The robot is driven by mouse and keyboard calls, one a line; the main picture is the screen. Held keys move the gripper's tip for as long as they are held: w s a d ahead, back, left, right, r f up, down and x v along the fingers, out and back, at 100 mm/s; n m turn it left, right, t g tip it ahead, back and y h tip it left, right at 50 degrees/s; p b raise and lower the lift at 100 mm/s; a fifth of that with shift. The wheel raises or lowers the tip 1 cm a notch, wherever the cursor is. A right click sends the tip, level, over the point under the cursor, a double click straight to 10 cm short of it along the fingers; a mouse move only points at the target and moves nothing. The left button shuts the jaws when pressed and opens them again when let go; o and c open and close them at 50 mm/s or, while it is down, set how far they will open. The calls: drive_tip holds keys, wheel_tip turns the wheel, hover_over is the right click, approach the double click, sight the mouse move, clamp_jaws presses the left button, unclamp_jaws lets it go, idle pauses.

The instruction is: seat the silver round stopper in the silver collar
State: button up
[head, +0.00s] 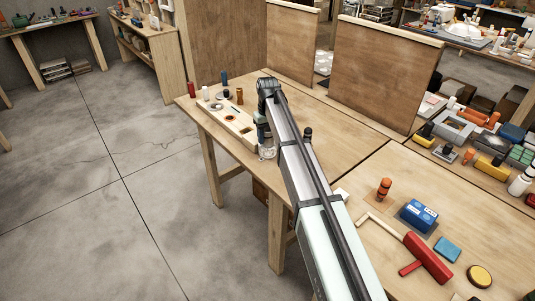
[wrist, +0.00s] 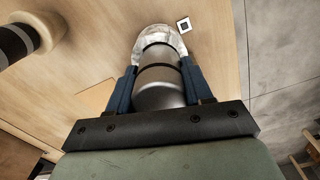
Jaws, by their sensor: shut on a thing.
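My gripper (wrist: 160,82) has two blue fingers shut on the sides of the silver round stopper (wrist: 160,92), a smooth grey cylinder with dark bands. At the stopper's far end, a pale, shiny rounded rim (wrist: 146,42) shows against the wooden table. It may be the silver collar; I cannot tell whether the stopper is inside it or only in front of it. In the head view my gripper (head: 264,132) points down near the front edge of the table, with a shiny, pale piece (head: 267,152) just below it. My arm hides part of this area.
A pale wooden board (head: 238,126) with holes lies just left of my gripper. Several small pegs and bottles stand behind it. A dark-topped post (head: 308,134) stands right of my arm; a banded post (wrist: 28,38) shows upper left in the wrist view. Brown panels (head: 380,75) stand behind.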

drive_tip(key=shift+f, duration=0.7)
idle(0.8)
drive_tip(key=shift+r, duration=0.25)
drive_tip(key=shift+r, duration=0.75)
drive_tip(key=shift+f, duration=0.8)
idle(2.0)
drive_tip(key=shift+r, duration=0.8)
drive_tip(key=shift+f, duration=0.55)
idle(1.4)
